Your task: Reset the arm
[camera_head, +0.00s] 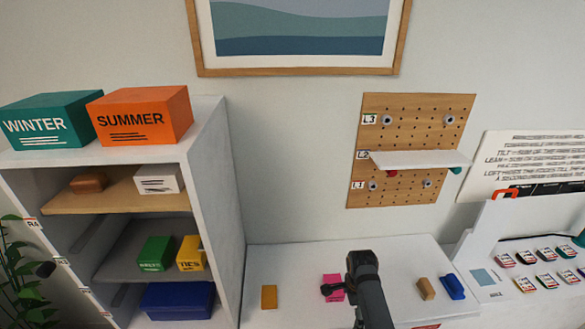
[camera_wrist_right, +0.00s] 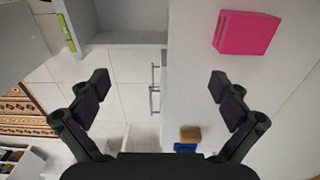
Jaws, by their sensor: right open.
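My right gripper (camera_wrist_right: 159,88) is open and empty, with its two dark fingers spread wide in the right wrist view. In the head view my right arm comes in from the bottom, over the low white cabinet top (camera_head: 300,265). The dark gripper there (camera_head: 345,284) overlaps a pink box (camera_head: 331,280), hiding part of it. In the wrist view the pink box (camera_wrist_right: 247,32) lies apart from the fingers, at upper right. My left gripper is not in view.
A yellow block (camera_head: 269,297) lies left of the arm; a tan block (camera_head: 426,288) and a blue block (camera_head: 453,287) lie right. The open wardrobe (camera_head: 222,220) stands left, with boxes on top. A pegboard (camera_head: 420,115) with a white shelf (camera_head: 420,159) hangs behind.

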